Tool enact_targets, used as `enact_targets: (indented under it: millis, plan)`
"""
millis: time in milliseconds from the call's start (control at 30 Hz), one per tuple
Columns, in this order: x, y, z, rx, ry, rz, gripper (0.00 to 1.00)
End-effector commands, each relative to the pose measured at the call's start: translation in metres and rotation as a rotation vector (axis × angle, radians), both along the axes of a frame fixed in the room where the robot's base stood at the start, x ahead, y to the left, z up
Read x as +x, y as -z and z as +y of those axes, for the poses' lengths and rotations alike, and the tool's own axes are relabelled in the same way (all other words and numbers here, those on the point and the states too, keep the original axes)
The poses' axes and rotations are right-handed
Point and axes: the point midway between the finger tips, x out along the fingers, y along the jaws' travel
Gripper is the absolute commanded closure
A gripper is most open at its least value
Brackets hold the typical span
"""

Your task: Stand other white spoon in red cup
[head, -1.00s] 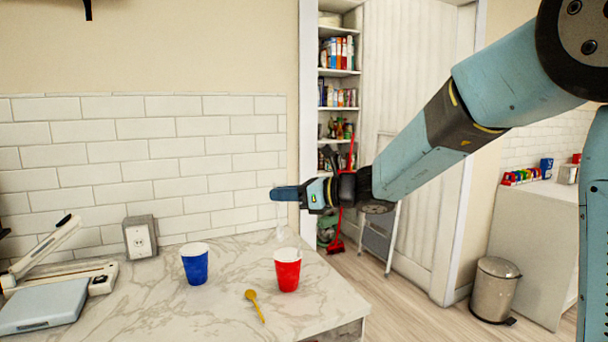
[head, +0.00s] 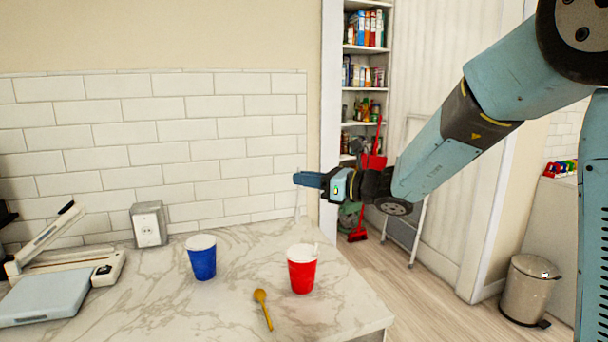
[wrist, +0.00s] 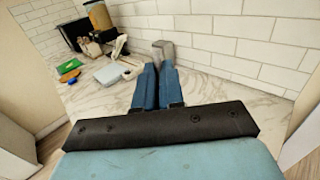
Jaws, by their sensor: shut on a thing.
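A red cup (head: 301,271) stands upright on the marble counter, with a small white tip at its rim that looks like part of a spoon. My gripper (head: 308,179) is above and behind the cup in the picture, pointing left, apart from it. It is shut on a thin pale thing hanging down against the tiles, which looks like a white spoon (head: 298,205); its outline is faint. In the wrist view my gripper's fingers (wrist: 158,70) are close together, and the cups are not seen.
A blue cup (head: 202,258) stands left of the red cup. A yellow spoon (head: 262,305) lies in front of them. The counter's right edge is close to the red cup.

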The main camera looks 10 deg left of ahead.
Motion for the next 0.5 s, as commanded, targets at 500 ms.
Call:
enact_targets:
  millis: [500]
  plan:
    - [0.002, 0.035, -0.002, -0.001, 0.004, 0.002, 1.00]
